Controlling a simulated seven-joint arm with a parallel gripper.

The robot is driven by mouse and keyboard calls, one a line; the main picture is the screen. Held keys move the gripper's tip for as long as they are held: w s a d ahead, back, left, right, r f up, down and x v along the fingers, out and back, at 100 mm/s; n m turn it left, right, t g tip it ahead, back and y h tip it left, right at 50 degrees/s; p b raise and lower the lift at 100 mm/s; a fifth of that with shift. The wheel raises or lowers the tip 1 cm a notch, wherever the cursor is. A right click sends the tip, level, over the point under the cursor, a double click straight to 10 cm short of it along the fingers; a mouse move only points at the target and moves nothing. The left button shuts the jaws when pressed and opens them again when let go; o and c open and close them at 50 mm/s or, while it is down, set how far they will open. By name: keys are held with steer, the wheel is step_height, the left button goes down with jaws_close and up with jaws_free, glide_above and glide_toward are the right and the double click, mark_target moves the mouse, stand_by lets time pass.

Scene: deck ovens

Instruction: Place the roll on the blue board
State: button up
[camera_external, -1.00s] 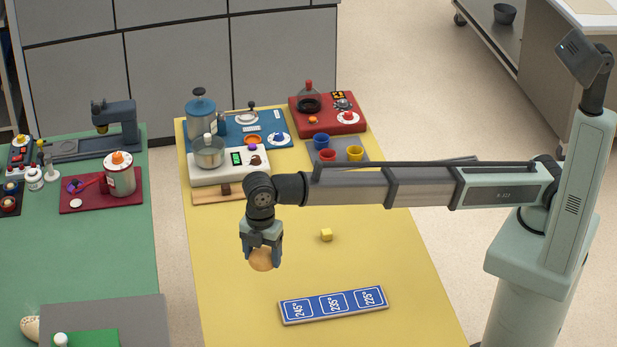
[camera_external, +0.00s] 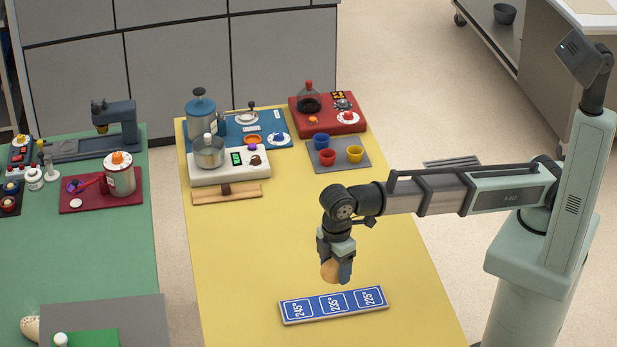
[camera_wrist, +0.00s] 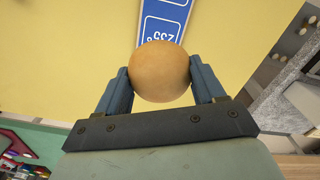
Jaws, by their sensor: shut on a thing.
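The roll (camera_external: 329,271) is round and tan. My gripper (camera_external: 337,272) is shut on it and holds it in the air over the yellow table, close to the far edge of the blue board. In the wrist view the roll (camera_wrist: 162,71) sits between the two blue fingers of my gripper (camera_wrist: 162,85). The blue board (camera_external: 316,310) lies flat near the front of the yellow table, with three white-framed panels marked 245°, 235° and 225°. In the wrist view, part of the board (camera_wrist: 166,12) shows beyond the roll; the roll hides some of it.
The yellow table (camera_external: 235,270) is bare around the board. A green table (camera_external: 100,245) is at left.

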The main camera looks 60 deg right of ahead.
mark_target(334, 304)
steer(key=shift+f, duration=5)
steer(key=shift+f, duration=0.1)
steer(key=o, duration=1)
step_height(334, 304, up, 12)
steer(key=shift+r, duration=0.1)
steer(key=shift+w, duration=0.1)
